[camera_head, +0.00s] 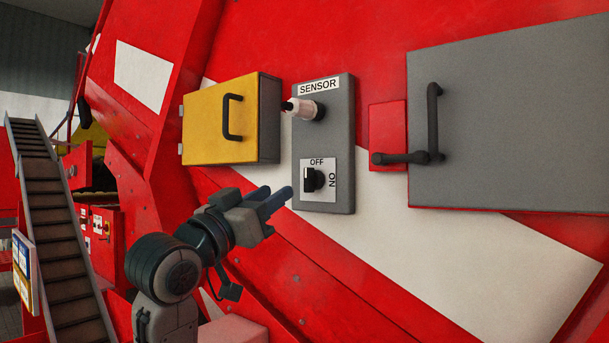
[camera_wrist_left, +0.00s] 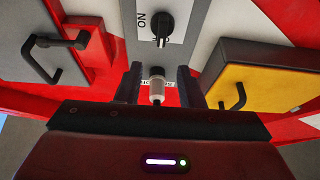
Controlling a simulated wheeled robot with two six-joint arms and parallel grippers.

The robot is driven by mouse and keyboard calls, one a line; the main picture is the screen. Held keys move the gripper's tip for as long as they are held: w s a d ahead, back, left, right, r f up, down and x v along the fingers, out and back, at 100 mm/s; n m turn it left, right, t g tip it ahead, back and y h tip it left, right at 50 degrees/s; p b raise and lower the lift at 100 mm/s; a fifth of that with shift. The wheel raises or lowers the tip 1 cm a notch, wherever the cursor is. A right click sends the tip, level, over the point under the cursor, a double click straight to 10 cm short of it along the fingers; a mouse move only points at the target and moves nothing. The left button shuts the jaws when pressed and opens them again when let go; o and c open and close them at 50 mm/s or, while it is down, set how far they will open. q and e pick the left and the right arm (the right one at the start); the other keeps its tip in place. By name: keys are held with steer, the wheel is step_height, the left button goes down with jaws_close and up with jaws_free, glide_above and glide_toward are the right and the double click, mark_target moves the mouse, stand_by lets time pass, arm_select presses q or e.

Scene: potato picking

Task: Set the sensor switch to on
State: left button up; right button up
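The sensor switch (camera_head: 313,180) is a black rotary knob on a white plate, low on the grey SENSOR box (camera_head: 342,140). In the head view OFF is above the knob and ON is at its right. The knob stands upright, toward OFF. The left wrist view shows the knob (camera_wrist_left: 160,25) upside down, its pale mark toward the OFF side. My left gripper (camera_head: 279,191) is just left of the switch in the head view, apart from it. Its two fingers (camera_wrist_left: 159,85) are spread with nothing held between them. My right gripper is not in view.
A white-and-black sensor plug (camera_head: 303,109) sticks out above the switch. A yellow box with a black handle (camera_head: 232,118) is to the left. A large grey door (camera_head: 510,120) with black handles is to the right. The red machine wall lies behind.

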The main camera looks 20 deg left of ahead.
mark_target(306, 173)
arm_select(q)
steer(key=p+x, duration=0.5)
steer(key=x, duration=0.4)
steer(key=shift+w+r, duration=0.15)
steer(key=shift+w, duration=0.15)
steer(key=shift+w+d+p, duration=0.1)
steer(key=shift+w+p, duration=0.2)
steer(key=shift+p, duration=0.1)
steer(key=shift+w, duration=0.2)
jaws_close()
